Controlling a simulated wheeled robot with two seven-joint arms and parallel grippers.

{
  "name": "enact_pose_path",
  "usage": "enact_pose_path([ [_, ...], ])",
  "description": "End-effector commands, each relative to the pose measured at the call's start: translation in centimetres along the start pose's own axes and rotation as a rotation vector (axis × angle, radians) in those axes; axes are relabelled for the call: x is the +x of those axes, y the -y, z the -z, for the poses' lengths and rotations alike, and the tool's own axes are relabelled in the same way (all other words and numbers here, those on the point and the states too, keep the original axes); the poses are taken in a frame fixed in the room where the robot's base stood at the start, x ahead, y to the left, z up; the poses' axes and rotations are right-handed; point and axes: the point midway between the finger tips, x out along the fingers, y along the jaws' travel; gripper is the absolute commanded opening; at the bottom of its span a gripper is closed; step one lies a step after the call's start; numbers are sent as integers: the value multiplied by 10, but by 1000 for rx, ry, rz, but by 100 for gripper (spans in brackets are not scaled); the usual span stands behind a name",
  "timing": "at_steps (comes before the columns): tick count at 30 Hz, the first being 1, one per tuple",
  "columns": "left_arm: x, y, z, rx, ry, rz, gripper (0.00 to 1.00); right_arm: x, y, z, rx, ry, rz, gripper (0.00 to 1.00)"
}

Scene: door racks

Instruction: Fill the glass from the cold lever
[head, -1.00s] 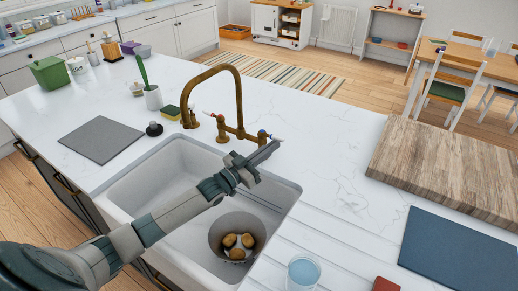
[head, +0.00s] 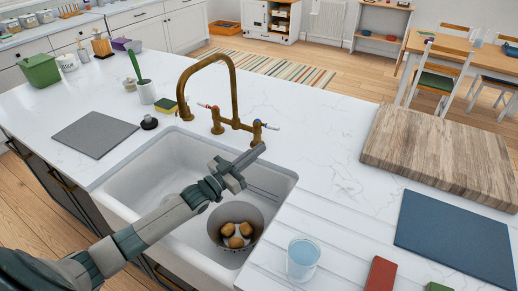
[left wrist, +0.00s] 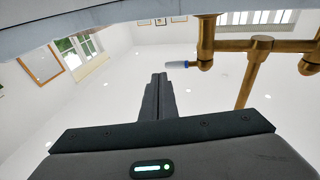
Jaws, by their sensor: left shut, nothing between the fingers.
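The brass tap (head: 235,95) arches over the white sink from its back edge. Its cold lever (head: 267,125), blue-banded with a white handle, points right; the handle also shows in the left wrist view (left wrist: 180,64). The hot lever (head: 207,106) has a red band. The glass (head: 303,260) stands upright on the grooved drainboard, right of the sink, and looks pale blue inside, like water. My left gripper (head: 257,152) is shut and empty, just in front of and below the cold lever, apparently apart from it. No stream shows at the spout. My right gripper is not in view.
A pot (head: 216,232) with several potatoes sits in the sink (head: 135,185). A wooden board (head: 440,150), a blue mat (head: 460,235) and a red block (head: 381,274) lie to the right. A grey mat (head: 95,135) and a sponge (head: 166,105) lie left of the tap.

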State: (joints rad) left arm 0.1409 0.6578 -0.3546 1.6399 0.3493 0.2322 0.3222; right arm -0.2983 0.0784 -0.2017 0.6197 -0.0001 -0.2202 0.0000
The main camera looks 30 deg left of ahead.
Motion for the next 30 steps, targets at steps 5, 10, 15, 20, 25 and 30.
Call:
enact_pose_path([
  [5, -24, -8, -4, 0, 3, 0, 0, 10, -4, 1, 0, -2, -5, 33],
  [10, -46, -16, -4, 0, 2, 0, 0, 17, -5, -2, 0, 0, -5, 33],
  [15, -61, -21, -3, -1, 2, 0, 0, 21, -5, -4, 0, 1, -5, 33],
  [20, -66, -22, -1, 0, 1, 1, 0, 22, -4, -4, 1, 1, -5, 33],
  [25, -66, -23, -1, 1, 1, 1, 0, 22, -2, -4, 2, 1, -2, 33],
  [30, -66, -23, -1, 1, 1, 1, 0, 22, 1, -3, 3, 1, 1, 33],
])
